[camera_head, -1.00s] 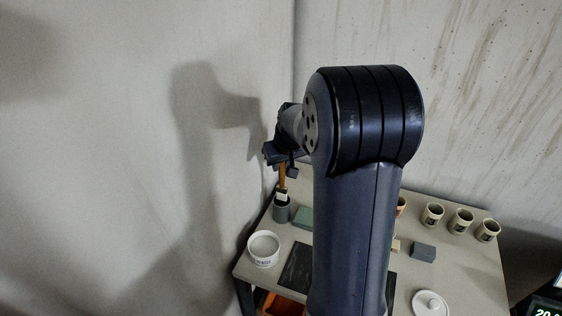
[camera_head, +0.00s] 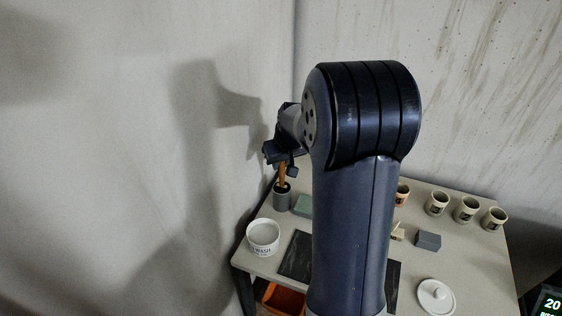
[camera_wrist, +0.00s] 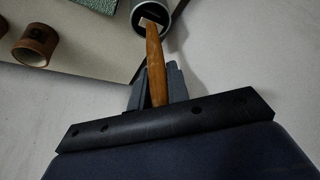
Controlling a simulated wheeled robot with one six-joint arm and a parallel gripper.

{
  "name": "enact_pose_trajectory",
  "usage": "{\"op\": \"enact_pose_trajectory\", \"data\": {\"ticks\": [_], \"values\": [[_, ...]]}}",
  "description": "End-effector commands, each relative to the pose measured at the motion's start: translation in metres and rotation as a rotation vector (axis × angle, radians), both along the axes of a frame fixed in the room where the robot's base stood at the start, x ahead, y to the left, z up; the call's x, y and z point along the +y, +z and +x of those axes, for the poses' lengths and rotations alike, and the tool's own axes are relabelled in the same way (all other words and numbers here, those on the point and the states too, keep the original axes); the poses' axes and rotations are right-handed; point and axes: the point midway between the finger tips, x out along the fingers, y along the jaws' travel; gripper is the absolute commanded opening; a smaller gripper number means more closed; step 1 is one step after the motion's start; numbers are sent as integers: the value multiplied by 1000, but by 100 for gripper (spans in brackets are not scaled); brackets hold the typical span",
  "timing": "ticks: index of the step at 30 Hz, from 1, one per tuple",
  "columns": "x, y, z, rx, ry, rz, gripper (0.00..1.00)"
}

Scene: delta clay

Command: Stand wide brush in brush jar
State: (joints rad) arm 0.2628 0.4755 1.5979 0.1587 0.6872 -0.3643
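The wide brush has an orange-brown wooden handle (camera_head: 283,174); in the wrist view the handle (camera_wrist: 154,62) runs from between my fingers to a pale part at the jar's mouth. The brush jar (camera_head: 282,199) is a grey-green cylinder at the table's far left corner; its rim (camera_wrist: 137,14) shows at the top of the wrist view. The brush's lower end is inside the jar mouth and hidden. My gripper (camera_head: 284,156) is above the jar, with its fingers (camera_wrist: 157,88) closed on the handle.
A white tub (camera_head: 263,238) stands in front of the jar, and a green block (camera_head: 304,206) lies beside it. Several small cups (camera_head: 466,210), a grey block (camera_head: 428,241) and a white lid (camera_head: 436,296) are at the right. The wall is close at left.

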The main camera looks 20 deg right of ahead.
Motion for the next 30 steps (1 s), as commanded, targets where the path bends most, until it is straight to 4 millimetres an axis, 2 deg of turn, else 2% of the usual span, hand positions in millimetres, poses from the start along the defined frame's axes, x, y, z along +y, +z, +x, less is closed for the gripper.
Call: {"op": "enact_pose_trajectory", "data": {"ticks": [2,9,19,23,30], "values": [[0,0,0,0,0,0,22],[0,0,0,0,0,0,42],[0,5,-2,-1,0,0,42],[0,20,-8,-3,1,-1,42],[0,64,-26,-6,-1,-2,42]]}}
